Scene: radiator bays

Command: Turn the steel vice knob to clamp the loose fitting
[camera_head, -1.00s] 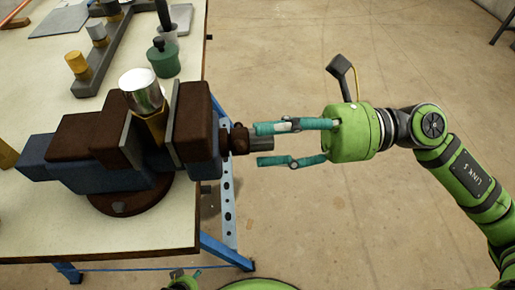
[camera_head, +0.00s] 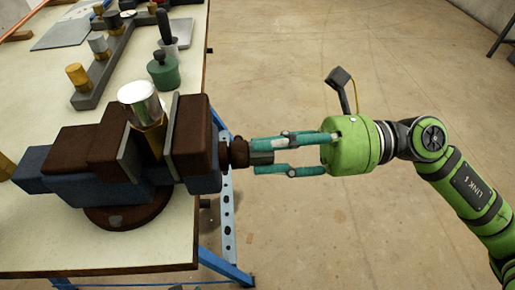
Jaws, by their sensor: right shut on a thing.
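The vice (camera_head: 72,184), blue and rust-brown on a round brown base, stands at the table's right edge. The loose fitting (camera_head: 143,103), a silver cylinder on a brass lower part, stands upright between the vice jaws. I cannot tell whether both jaws touch it. My right gripper (camera_head: 259,158) comes from the right and is shut on the knob, one teal finger on each side. My left gripper is not in view.
A dark green bottle-like container (camera_head: 163,72) stands behind the vice. A grey rack (camera_head: 105,82) with brass and steel fittings lies further left. The table's (camera_head: 40,245) blue frame shows below its right edge. The floor (camera_head: 330,230) around my right arm is open.

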